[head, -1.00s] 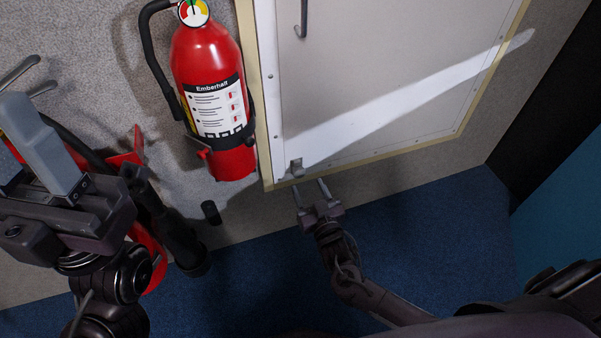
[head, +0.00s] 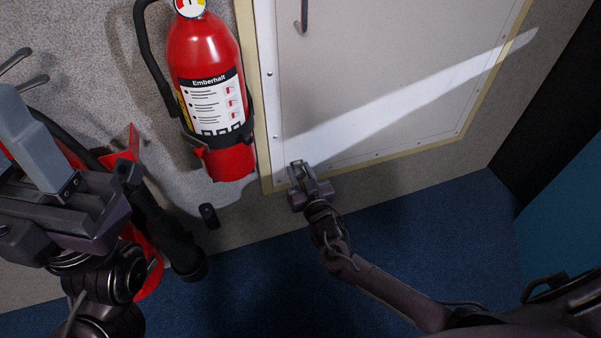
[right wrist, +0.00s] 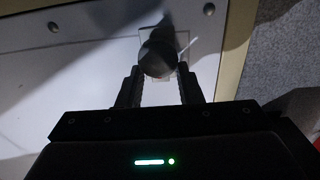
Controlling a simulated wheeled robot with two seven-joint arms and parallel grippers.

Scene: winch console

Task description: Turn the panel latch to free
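The panel latch (right wrist: 158,52) is a dark rounded knob on a small pale plate, near the corner of the white panel (head: 390,90). In the head view it sits at the panel's lower left corner, largely covered by my right gripper (head: 308,172). In the right wrist view the right gripper (right wrist: 159,82) has its fingertips apart, one on each side of the knob's near end. I cannot tell whether either finger touches it. My left gripper (head: 35,140) is at the left edge of the head view, away from the panel; its finger opening is not clear.
A red fire extinguisher (head: 205,65) hangs on the wall just left of the panel. A hooked handle (head: 303,15) is higher on the panel. A small black object (head: 209,215) is on the wall lower left. Blue floor (head: 260,280) is below.

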